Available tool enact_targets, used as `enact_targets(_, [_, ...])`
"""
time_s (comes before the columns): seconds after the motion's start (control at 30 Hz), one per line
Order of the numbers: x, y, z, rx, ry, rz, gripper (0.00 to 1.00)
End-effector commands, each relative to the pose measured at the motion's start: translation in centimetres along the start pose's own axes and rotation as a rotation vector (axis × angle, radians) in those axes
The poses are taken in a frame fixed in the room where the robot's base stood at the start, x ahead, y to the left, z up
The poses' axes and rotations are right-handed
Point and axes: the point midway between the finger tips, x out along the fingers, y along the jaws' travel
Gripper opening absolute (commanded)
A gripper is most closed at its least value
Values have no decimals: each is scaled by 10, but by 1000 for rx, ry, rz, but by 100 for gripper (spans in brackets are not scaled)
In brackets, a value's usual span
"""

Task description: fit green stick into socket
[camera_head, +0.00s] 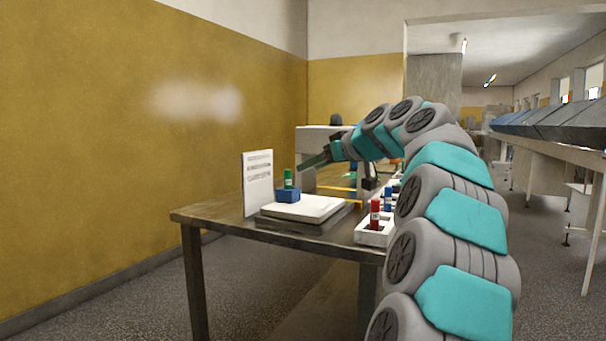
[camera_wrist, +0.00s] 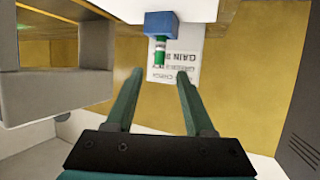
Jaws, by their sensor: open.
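The green stick (camera_head: 288,178) stands upright in the blue socket block (camera_head: 288,195), on a white-topped platform (camera_head: 301,208) on the table. In the wrist view, which looks upside down, the green stick (camera_wrist: 160,54) hangs from the blue block (camera_wrist: 161,23), its lower part hidden inside the block. My gripper (camera_head: 304,166) is open and empty, to the right of the stick and slightly above it. In the wrist view my gripper (camera_wrist: 158,74) has its two fingers spread, with the stick beyond the tips and between them in the picture. I see no contact.
A white printed card (camera_head: 258,183) stands behind the block. A white tray (camera_head: 369,236) at the table's right side holds a red stick (camera_head: 375,214), with a blue stick (camera_head: 388,198) farther back. A pale machine frame (camera_head: 312,140) stands behind my gripper. The table's front left (camera_head: 215,215) is clear.

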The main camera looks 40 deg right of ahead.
Motion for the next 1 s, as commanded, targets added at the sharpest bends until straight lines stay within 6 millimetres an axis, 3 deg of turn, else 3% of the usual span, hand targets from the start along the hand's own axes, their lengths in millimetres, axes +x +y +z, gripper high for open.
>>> enact_targets(0.4, [-9,-1,1,3,-4,-3,54])
enact_targets(0.53, [4,-26,9,15,-41,-42,54])
enact_targets(0.67, [28,-88,33,46,-137,-125,54])
enact_targets(0.77, [45,-151,65,72,-253,-195,54])
enact_targets(0.87, [52,-214,107,91,-384,-249,54])
enact_targets(1.0, [44,-293,179,100,-582,-291,54])
